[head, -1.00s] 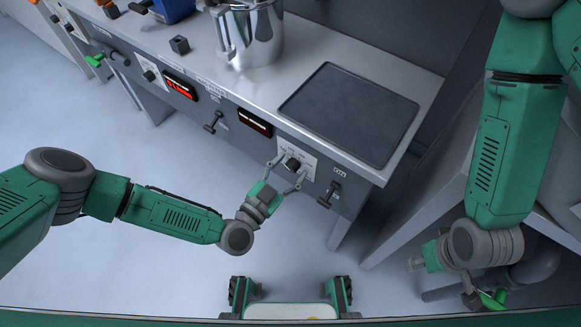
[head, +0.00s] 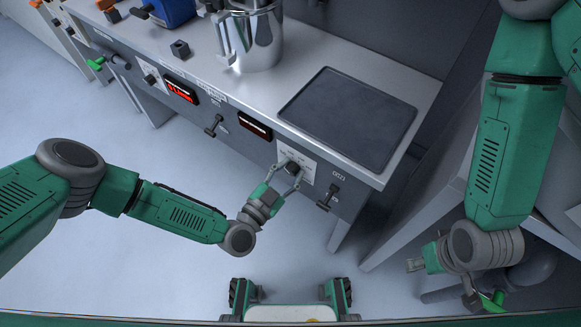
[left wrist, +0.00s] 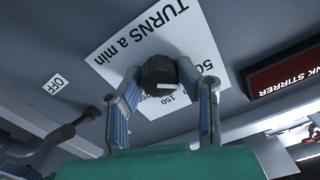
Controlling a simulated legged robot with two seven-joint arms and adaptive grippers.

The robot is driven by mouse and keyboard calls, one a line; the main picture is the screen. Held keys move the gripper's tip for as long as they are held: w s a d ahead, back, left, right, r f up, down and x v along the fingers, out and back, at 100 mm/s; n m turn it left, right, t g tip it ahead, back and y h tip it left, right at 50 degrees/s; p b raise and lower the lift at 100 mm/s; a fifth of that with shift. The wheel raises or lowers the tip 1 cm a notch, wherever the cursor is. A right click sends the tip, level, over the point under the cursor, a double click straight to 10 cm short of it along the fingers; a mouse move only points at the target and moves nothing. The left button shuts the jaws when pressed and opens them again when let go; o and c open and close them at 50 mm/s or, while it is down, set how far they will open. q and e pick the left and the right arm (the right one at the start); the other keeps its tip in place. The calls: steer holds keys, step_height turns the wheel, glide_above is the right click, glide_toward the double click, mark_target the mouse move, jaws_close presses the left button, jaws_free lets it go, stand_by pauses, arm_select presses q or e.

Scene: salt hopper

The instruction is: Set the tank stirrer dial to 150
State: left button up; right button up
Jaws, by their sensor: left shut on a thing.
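The tank stirrer dial is a dark round knob (left wrist: 160,76) with a pale pointer mark, on a white plate (left wrist: 128,44) lettered "TURNS a min". Numbers including 50, 150 and 200 show near it, some partly hidden. In the left wrist view the pale mark lies close to the 150. My left gripper (left wrist: 163,94) has its two fingers around the knob, shut on it. In the head view the knob (head: 291,168) sits on the bench front, with my left gripper (head: 284,178) at it. My right gripper (head: 481,300) hangs at the lower right, away from the panel; its fingers are unclear.
A lever switch (head: 329,196) is right of the dial, with an OFF label (left wrist: 55,84) in the wrist view. A steel pot (head: 254,40) and dark tray (head: 348,117) are on the bench.

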arm_select(q)
steer(key=m+p, duration=0.2)
steer(key=m, duration=0.1)
steer(key=shift+d+r+m, duration=0.15)
steer(key=shift+r+m, duration=0.05)
steer(key=shift+m, duration=0.1)
steer(key=m+p, duration=0.2)
steer(key=m, duration=0.1)
steer(key=shift+f+m, duration=0.1)
steer(key=shift+m, duration=0.2)
steer(key=m+p, duration=0.1)
steer(key=m, duration=0.2)
steer(key=shift+s+f+m, duration=0.1)
steer(key=shift+m, duration=0.2)
steer(key=shift+s+f+m+p, duration=0.15)
steer(key=shift+m+p, duration=0.45)
steer(key=shift+m, duration=1.3)
steer(key=shift+f, duration=0.15)
steer(key=o, duration=1.1)
steer(key=shift+o, duration=0.2)
